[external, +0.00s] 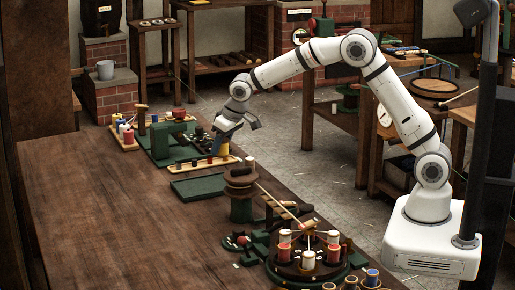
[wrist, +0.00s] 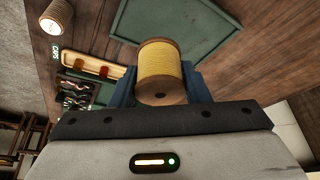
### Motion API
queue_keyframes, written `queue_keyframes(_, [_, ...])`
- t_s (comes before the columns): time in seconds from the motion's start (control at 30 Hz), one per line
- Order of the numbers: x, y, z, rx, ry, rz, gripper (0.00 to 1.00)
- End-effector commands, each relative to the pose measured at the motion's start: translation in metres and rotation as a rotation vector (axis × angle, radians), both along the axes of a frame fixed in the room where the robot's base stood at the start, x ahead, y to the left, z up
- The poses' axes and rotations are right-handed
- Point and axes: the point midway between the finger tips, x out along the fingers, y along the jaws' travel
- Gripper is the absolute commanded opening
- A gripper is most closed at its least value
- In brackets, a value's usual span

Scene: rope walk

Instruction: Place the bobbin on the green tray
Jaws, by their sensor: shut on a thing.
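The green tray (external: 197,187) lies flat and empty on the bench, nearer the camera than my gripper. In the wrist view the tray (wrist: 185,30) shows beyond the bobbin.
A narrow yellow tray (external: 190,170) with small pegs lies between my gripper and the green tray. A dark green post with a brown top (external: 241,190) stands right of the green tray. A rack of spools (external: 308,255) stands nearer. The bench's left side is clear.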

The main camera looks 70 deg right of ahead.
Motion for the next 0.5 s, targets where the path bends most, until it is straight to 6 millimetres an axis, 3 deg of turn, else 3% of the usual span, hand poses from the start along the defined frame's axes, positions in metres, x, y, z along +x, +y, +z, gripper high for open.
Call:
queue_keyframes(0.1, [0.027, 0.012, 0.001, -0.002, -0.002, -0.01, 0.2])
queue_keyframes(0.2, [0.041, 0.018, 0.001, -0.001, -0.002, -0.021, 0.2])
queue_keyframes(0.33, [0.049, 0.022, -0.004, -0.002, -0.001, -0.028, 0.2])
queue_keyframes(0.5, [0.049, 0.022, -0.035, -0.003, 0.003, -0.028, 0.2])
